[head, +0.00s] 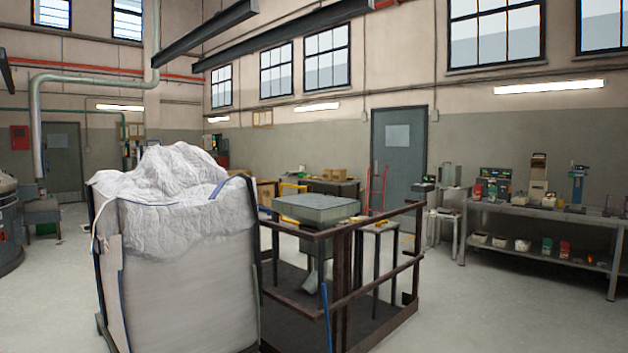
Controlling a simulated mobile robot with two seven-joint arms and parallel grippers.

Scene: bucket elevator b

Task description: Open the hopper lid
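A grey metal hopper with a flat-looking lid (316,207) stands inside a brown railed frame, right of the middle in the head view. The lid appears to lie down over the hopper. The hopper body narrows downward below it and is partly hidden by the rails. No handle can be made out on the lid from here. Neither my left nor my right gripper is in view.
A large white bulk bag (180,255) in a frame stands close in front, left of the hopper. Brown railings (345,275) surround the hopper. A shelf bench (545,215) with several items lines the right wall. Open floor (480,310) lies at the front right.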

